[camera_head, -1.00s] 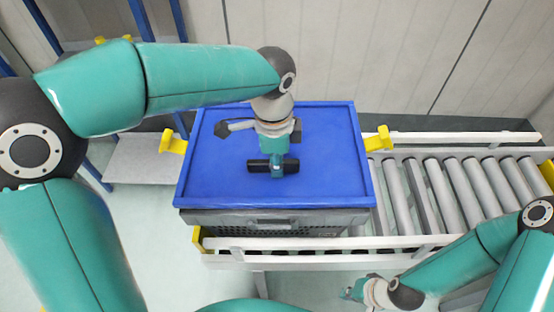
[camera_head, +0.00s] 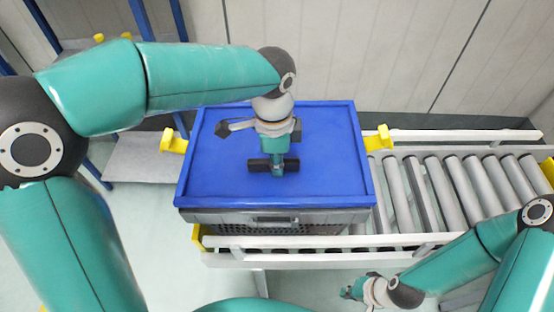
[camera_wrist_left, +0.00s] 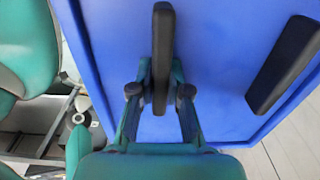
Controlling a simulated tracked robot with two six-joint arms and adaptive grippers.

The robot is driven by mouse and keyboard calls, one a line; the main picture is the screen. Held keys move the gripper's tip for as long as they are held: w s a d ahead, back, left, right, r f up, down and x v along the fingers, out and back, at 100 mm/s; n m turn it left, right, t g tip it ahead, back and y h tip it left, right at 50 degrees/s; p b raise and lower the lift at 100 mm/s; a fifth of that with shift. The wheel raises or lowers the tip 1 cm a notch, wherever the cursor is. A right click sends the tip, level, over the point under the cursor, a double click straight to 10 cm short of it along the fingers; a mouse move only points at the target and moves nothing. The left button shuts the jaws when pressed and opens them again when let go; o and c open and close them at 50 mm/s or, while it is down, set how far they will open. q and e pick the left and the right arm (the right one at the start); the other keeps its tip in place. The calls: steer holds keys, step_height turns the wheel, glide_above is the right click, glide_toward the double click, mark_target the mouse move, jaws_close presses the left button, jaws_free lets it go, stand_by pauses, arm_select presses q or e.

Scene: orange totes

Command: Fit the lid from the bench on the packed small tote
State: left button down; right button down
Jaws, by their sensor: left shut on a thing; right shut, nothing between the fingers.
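The blue lid (camera_head: 225,178) lies over the top of the grey tote (camera_head: 300,222) on the conveyor. Whether it is fully seated on the rim I cannot tell. My left gripper (camera_head: 278,170) is above the middle of the lid, shut on its dark handle (camera_head: 259,165). In the left wrist view the fingers (camera_wrist_left: 160,92) close around the black handle bar (camera_wrist_left: 162,45), over the blue lid (camera_wrist_left: 225,60). The tote's contents are hidden under the lid. My right gripper (camera_head: 357,289) is shut and empty at the lower right, in front of the conveyor.
The roller conveyor (camera_head: 460,185) runs right from the tote and is empty there. Yellow brackets (camera_head: 378,138) stand at both sides of the lid. A grey shelf (camera_head: 145,168) with blue posts is at left. A wall is behind.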

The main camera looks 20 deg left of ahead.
arm_select(q)
steer(key=shift+f+b, duration=0.4)
steer(key=shift+f, duration=0.2)
steer(key=c, duration=1.1)
jaws_free()
steer(key=shift+o, duration=0.2)
steer(key=r, duration=1.2)
steer(key=shift+s+a, duration=0.1)
steer(key=shift+a, duration=0.15)
steer(key=shift+f, duration=0.1)
